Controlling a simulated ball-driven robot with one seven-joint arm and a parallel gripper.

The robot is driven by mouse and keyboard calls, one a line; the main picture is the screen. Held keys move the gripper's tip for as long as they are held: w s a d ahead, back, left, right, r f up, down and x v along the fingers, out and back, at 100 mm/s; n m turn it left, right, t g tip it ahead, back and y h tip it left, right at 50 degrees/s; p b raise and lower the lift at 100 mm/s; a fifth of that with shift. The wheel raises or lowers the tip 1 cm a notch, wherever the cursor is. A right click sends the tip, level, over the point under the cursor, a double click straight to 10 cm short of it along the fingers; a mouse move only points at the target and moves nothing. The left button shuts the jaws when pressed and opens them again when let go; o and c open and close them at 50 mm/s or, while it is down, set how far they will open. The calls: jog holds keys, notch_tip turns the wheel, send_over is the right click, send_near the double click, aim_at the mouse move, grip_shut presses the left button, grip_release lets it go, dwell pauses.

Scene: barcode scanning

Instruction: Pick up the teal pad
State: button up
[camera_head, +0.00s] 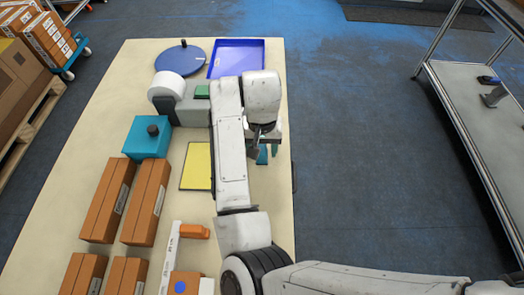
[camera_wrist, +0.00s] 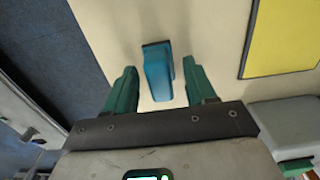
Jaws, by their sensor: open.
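The teal pad (camera_wrist: 158,72) is a small blue-teal block with a dark edge at its far end. It lies on the pale table top near the table's edge, between the two green fingers of my gripper (camera_wrist: 159,66) in the wrist view. A gap shows on each side of it, so the fingers do not visibly touch it. In the head view, the pad (camera_head: 262,157) shows only partly below my gripper (camera_head: 266,146), near the table's right edge. My gripper is open and empty. The height of the fingers above the table is hard to tell.
A yellow sheet (camera_head: 197,166) lies left of my arm. A teal box (camera_head: 146,140) with a black knob, a blue tray (camera_head: 238,46), a round blue disc (camera_head: 181,61) and several orange boxes (camera_head: 146,203) stand on the table (camera_head: 133,70). Floor lies beyond the right edge.

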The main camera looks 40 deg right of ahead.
jog(key=shift+c, duration=0.3)
grip_shut()
jog(key=shift+r, duration=0.1)
jog(key=shift+r+b, duration=0.3)
jog(key=shift+r, duration=0.4)
jog(key=s+r+p, duration=0.2)
jog(key=s+r, duration=0.9)
jog(key=s, duration=0.3)
jog(key=shift+a+r, duration=0.25)
jog(key=shift+a, duration=0.15)
